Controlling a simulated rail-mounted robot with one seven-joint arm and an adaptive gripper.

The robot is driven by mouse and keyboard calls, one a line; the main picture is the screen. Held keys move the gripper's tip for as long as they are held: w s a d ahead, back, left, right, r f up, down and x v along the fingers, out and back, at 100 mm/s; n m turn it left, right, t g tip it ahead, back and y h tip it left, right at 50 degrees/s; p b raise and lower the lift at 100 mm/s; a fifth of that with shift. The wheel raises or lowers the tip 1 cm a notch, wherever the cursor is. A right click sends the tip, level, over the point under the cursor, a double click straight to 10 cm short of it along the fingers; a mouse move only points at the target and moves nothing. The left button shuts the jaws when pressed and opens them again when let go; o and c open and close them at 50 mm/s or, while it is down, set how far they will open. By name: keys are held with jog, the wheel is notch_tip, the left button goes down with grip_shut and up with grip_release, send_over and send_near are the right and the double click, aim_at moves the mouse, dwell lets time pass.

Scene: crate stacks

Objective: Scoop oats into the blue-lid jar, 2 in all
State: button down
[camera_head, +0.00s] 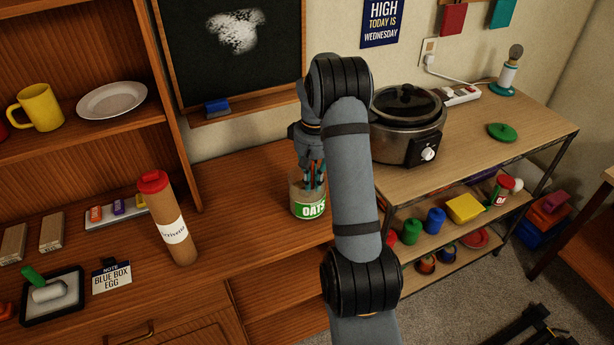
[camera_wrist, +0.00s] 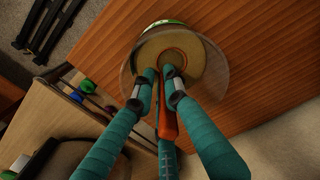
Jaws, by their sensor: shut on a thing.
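The oats jar (camera_head: 309,207) is a clear open jar with a green OATS label, standing on the wooden counter left of my arm. My gripper (camera_head: 314,183) points down into its mouth. In the wrist view my gripper (camera_wrist: 160,74) is shut on the orange handle of a scoop (camera_wrist: 166,118). I cannot tell whether the scoop holds oats. A blue cylinder (camera_head: 436,220) on the right unit's shelf may be the blue-lid jar; its size leaves this unclear.
A tall red-capped tube (camera_head: 168,218) stands left of the oats jar. A slow cooker (camera_head: 407,140) stands behind my arm to the right. A green lid (camera_head: 502,131) lies on the right worktop. The counter between tube and oats jar is clear.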

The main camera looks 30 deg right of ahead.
notch_tip(320, 180, up, 13)
jog(key=p, duration=1.1)
jog(key=shift+r, duration=0.1)
dwell(0.6)
